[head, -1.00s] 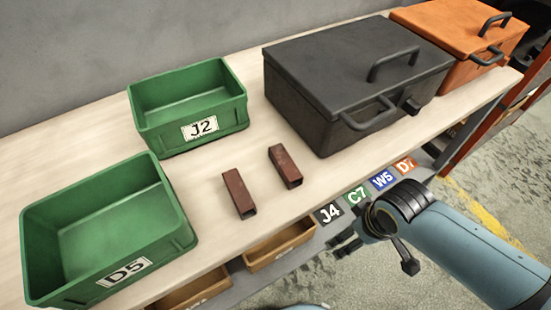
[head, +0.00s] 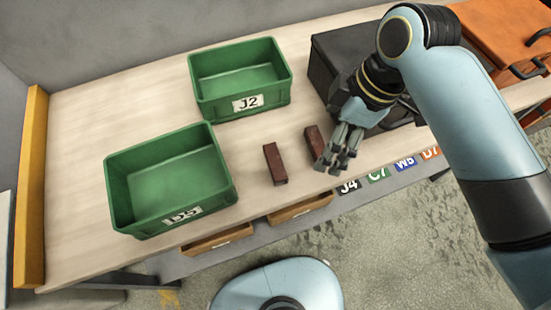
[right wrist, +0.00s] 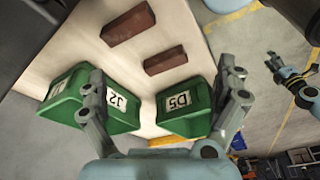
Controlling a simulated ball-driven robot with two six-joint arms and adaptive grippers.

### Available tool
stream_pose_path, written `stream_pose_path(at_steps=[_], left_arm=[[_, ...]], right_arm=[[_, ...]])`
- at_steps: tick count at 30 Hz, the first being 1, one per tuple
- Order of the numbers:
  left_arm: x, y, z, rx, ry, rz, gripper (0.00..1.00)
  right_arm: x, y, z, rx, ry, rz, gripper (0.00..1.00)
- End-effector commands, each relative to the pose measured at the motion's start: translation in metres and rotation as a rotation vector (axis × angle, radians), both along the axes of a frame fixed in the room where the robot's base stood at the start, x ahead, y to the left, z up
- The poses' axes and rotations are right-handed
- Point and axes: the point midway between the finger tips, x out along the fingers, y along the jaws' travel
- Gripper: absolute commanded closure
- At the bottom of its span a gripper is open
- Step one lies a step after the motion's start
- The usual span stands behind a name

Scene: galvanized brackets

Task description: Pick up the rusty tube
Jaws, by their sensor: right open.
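Two rusty brown square tubes lie apart on the pale workbench (head: 130,90). The left tube (head: 275,163) lies beside the bin labelled D5; the right tube (head: 314,143) lies just left of my right gripper (head: 338,160). In the right wrist view the right tube (right wrist: 128,24) and left tube (right wrist: 166,60) lie beyond the fingers of my right gripper (right wrist: 164,84), which are spread with nothing between them. In the head view the fingers partly overlap the right tube's edge; contact cannot be told. My left gripper (right wrist: 288,75) shows only at the right of the wrist view, its jaws unclear.
Green bins J2 (head: 200,92) and D5 (head: 120,200) look empty. A black case (head: 335,50), partly hidden by my right arm, and an orange case (head: 495,30) stand to the right. Drawers (head: 300,209) sit under the front edge. Bench left of the bins is clear.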

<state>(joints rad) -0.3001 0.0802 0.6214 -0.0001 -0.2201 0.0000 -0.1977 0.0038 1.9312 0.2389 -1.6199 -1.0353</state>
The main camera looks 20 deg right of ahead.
Motion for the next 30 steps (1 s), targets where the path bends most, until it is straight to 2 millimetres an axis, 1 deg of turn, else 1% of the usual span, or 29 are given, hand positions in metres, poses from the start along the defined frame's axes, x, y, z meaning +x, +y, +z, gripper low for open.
stream_pose_path(at_steps=[1,3,6,9,11,15,18,23,30], left_arm=[[0.0,0.0,0.0,0.0,-0.001,0.0,0.6],[0.001,0.0,0.0,0.0,-0.001,0.0,0.6],[0.001,0.0,0.0,0.0,-0.001,0.0,0.6],[0.001,0.0,0.0,0.0,-0.001,0.0,0.6],[0.001,0.0,-0.001,0.0,-0.001,0.0,0.6],[0.001,0.0,-0.002,0.0,-0.001,0.0,0.6],[0.001,0.0,-0.002,0.0,0.0,0.0,0.6],[0.0,0.0,-0.002,0.0,0.0,0.0,0.6],[0.0,0.0,-0.001,0.0,0.001,0.0,0.6]], right_arm=[[0.012,0.011,-0.005,0.027,-0.006,0.095,0.0],[0.023,0.025,-0.01,0.062,-0.018,0.23,0.0],[0.034,0.039,-0.014,0.1,-0.038,0.369,0.0],[0.039,0.049,-0.019,0.122,-0.051,0.442,0.0],[0.04,0.053,-0.025,0.127,-0.053,0.46,0.0],[0.04,0.063,-0.048,0.129,-0.055,0.467,0.0],[0.04,0.068,-0.061,0.128,-0.055,0.467,0.0],[0.04,0.072,-0.072,0.126,-0.056,0.465,0.0],[0.037,0.086,-0.105,0.126,-0.055,0.464,0.0]])
